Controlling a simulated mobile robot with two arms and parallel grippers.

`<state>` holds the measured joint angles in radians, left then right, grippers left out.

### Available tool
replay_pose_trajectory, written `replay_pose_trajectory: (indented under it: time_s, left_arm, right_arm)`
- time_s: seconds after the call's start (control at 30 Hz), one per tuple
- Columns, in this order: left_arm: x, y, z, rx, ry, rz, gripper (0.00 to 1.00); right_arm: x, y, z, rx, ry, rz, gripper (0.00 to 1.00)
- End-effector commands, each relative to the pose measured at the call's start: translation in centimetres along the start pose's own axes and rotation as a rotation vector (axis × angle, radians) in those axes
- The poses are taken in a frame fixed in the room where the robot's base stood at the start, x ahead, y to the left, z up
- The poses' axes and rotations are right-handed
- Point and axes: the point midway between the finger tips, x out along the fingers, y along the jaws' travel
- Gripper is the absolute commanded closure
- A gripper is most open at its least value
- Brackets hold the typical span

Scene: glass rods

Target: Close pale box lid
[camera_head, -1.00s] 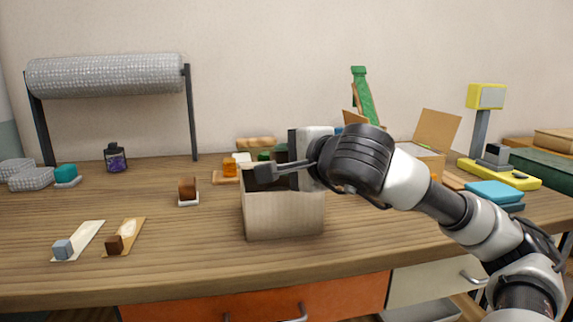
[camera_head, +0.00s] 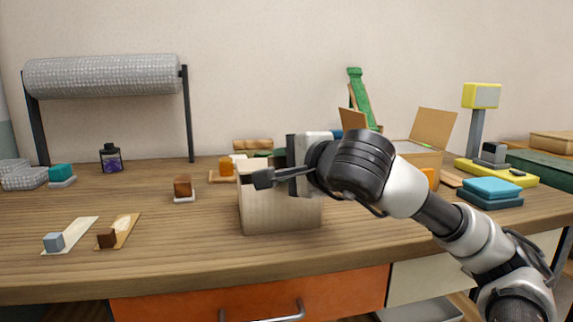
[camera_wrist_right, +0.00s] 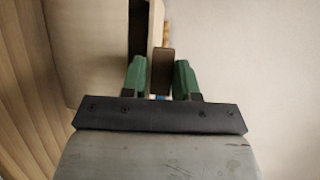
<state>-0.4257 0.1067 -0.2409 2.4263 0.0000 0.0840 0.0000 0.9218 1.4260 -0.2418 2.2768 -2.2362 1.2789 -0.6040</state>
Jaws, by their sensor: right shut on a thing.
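The pale box (camera_head: 280,212) stands near the middle of the table in the head view. A pale panel (camera_head: 247,168) shows at its upper left, and the dark opening is hidden from this view. My right gripper (camera_wrist_right: 160,76) is at the box's top; in the right wrist view its two green fingers are shut on a narrow brown piece (camera_wrist_right: 162,66), which looks like part of the lid. A large pale box face (camera_wrist_right: 88,50) fills the left of that view, beside a dark gap. My right wrist covers the box's upper right in the head view. My left gripper is not in view.
An orange block (camera_head: 226,167) and a brown block (camera_head: 183,186) stand left of the box. An open box (camera_head: 432,130) and teal books (camera_head: 492,190) are at the right. The table's front middle is clear.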

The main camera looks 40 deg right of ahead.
Motion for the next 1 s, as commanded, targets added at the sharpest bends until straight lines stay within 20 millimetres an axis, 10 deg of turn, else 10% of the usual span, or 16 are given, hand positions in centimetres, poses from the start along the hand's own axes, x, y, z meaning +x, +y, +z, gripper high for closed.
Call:
replay_pose_trajectory:
  time_s: [0.43, 0.47, 0.57, 1.0]
  left_arm:
    - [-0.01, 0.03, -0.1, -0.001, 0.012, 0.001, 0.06]
    - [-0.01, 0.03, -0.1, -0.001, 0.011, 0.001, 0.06]
    - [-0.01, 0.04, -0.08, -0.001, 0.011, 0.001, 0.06]
    - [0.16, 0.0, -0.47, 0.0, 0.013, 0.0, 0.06]
  right_arm:
    - [0.19, 0.4, 0.03, 0.005, -0.001, 0.013, 1.0]
    - [0.18, 0.39, 0.03, 0.005, -0.001, 0.013, 0.66]
    - [0.16, 0.33, 0.02, 0.004, 0.0, 0.011, 0.51]
    - [0.05, 0.02, 0.03, 0.001, 0.0, 0.009, 0.51]
